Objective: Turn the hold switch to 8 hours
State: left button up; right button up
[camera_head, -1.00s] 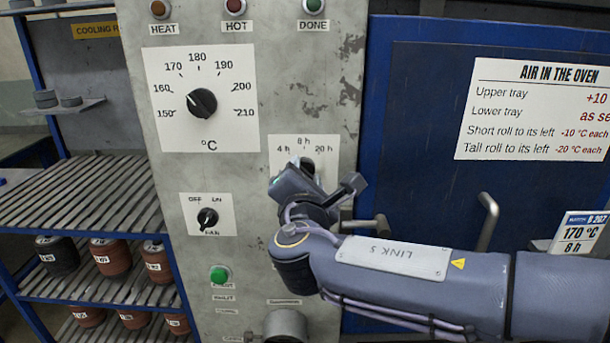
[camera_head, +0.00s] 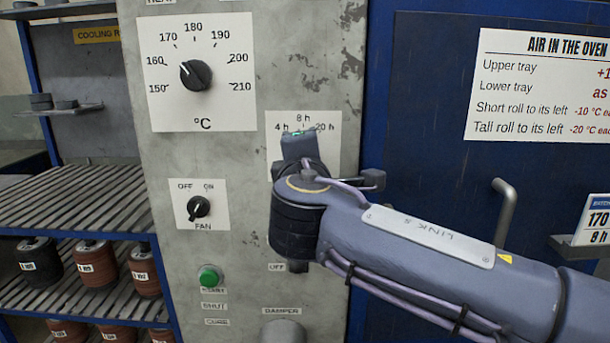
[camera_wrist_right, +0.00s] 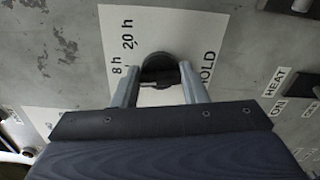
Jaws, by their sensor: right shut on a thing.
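The hold switch's white plate (camera_head: 330,140) is on the grey panel, with marks 4 h, 8 h and 20 h. In the head view my right gripper (camera_head: 298,150) is in front of it and hides the knob. In the right wrist view the dark round hold knob (camera_wrist_right: 158,66) sits between the two fingers of my right gripper (camera_wrist_right: 160,80), which is shut on it. The 8 h and 20 h marks show beside it there. I cannot tell which mark the knob points to. My left gripper is not in view.
Above is the temperature dial (camera_head: 196,75), pointing near 160. The fan switch (camera_head: 199,207) and a green button (camera_head: 209,278) are at the left. The blue oven door (camera_head: 425,150) with its handle (camera_head: 505,210) is at the right. A batch card (camera_head: 595,220) reads 8 h.

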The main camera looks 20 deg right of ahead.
jog(key=shift+f+m+b, duration=0.15)
jog(key=shift+m+b, duration=0.75)
jog(key=o, duration=1)
jog(key=shift+s, duration=0.1)
jog(key=v, duration=0.7)
jog(key=shift+s+a, duration=0.15)
jog(key=shift+s, duration=0.2)
